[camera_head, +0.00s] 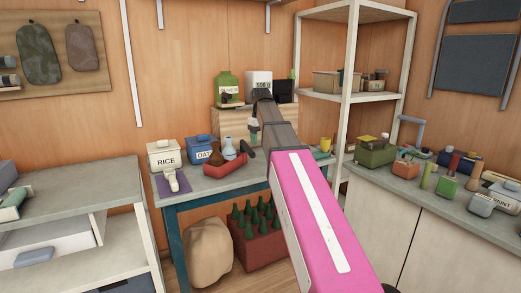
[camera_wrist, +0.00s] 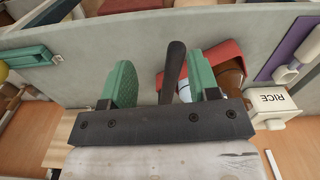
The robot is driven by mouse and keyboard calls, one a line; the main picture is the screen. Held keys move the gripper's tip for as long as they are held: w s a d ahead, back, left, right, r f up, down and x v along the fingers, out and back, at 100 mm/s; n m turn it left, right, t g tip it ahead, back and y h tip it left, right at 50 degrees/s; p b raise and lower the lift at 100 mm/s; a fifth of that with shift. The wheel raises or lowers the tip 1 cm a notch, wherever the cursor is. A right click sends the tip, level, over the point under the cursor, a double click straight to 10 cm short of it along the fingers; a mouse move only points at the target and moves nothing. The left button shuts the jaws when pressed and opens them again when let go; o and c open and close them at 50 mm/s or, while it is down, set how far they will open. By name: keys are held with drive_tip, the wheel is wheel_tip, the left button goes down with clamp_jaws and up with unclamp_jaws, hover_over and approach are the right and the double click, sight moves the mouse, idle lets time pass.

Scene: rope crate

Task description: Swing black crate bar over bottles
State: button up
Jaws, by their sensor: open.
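A dark red crate (camera_head: 260,252) with several dark green bottles (camera_head: 255,214) stands on the floor under the table; my arm covers its right side. I cannot make out a black bar on the crate. My gripper (camera_wrist: 160,62) points at the tabletop, its green fingers open and apart. A dark, bar-like piece (camera_wrist: 175,62) shows between the fingers in the wrist view, not gripped; I cannot tell whether it is the crate's bar. In the head view a black piece (camera_head: 247,153) lies on the table near my gripper (camera_head: 254,132), well above the crate.
The grey table (camera_head: 196,188) holds a rice box (camera_head: 165,156), a blue box (camera_head: 202,150) and a red object (camera_head: 225,164). A beige sack (camera_head: 208,252) stands left of the crate. A cluttered counter (camera_head: 390,181) is at right, a shelf unit (camera_head: 352,70) behind.

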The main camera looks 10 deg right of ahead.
sight(247, 152)
drive_tip(key=shift+r, duration=1.75)
drive_tip(key=shift+d+f, duration=0.15)
drive_tip(key=shift+d, duration=0.05)
drive_tip(key=c, duration=0.8)
drive_tip(key=w+d+f+t+y, duration=0.1)
drive_tip(key=d+y, duration=0.1)
drive_tip(key=w+d+m+t+y, duration=0.1)
drive_tip(key=d+y, duration=0.1)
drive_tip(key=d, duration=0.1)
drive_tip(key=w+d+f+t+y, duration=0.1)
drive_tip(key=d, duration=0.2)
drive_tip(key=shift+w+f+y, duration=0.2)
drive_tip(key=shift+f+y, duration=0.15)
drive_tip(key=shift+y, duration=0.05)
clamp_jaws()
drive_tip(key=w+a+f, duration=0.3)
drive_tip(key=a+f, duration=0.5)
drive_tip(key=shift+a+m+t+y, duration=0.15)
drive_tip(key=shift+m+t+y, duration=0.15)
drive_tip(key=shift+m+t, duration=0.1)
